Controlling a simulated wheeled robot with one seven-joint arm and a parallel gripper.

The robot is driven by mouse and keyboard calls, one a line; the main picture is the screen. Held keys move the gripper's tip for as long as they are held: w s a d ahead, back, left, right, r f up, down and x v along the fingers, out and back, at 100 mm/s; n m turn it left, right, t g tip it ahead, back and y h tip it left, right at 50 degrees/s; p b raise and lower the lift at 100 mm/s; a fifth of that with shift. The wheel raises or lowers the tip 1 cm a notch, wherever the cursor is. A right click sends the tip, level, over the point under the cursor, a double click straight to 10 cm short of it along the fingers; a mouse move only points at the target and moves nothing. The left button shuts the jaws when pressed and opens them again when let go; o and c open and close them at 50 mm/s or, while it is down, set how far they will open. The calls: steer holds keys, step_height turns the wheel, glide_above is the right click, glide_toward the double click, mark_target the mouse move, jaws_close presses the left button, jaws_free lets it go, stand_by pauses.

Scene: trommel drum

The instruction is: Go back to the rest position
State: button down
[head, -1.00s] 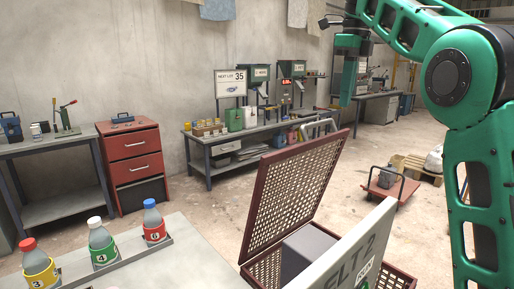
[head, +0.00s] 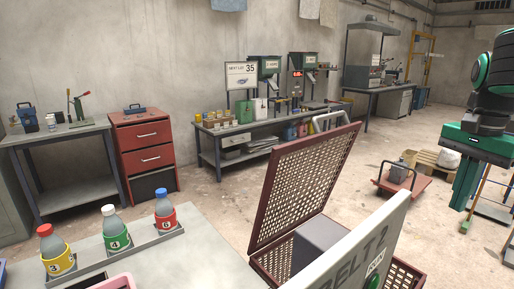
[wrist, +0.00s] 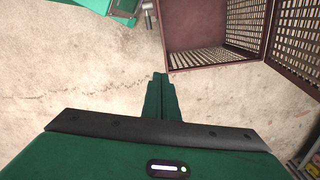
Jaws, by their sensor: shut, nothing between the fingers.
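My green gripper (head: 461,205) hangs at the right of the head view, fingers pointing down. In the wrist view my gripper (wrist: 160,80) shows its two fingers pressed together, with nothing between them. It is over open floor, beside the perforated drum box (wrist: 212,28) and clear of it in that view. In the head view the brown drum box (head: 305,185) stands with its perforated lid up, well to the left of my gripper.
A panel marked BELT 2 (head: 375,245) stands in front of the drum box. Several numbered bottles sit in a rack (head: 140,243) at the lower left. A red cart (head: 405,186) and a pallet (head: 432,164) are on the floor. A workbench (head: 230,145) lines the wall.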

steer(key=s+a+f+n, duration=0.2)
steer(key=s+f+n, duration=0.5)
steer(key=s+f, duration=0.8)
steer(key=shift+s+f, duration=0.2)
steer(key=shift+s, duration=0.75)
steer(key=shift+a, duration=0.1)
steer(key=shift+w+f, duration=0.2)
steer(key=shift+w, duration=0.4)
steer(key=shift+s, duration=0.1)
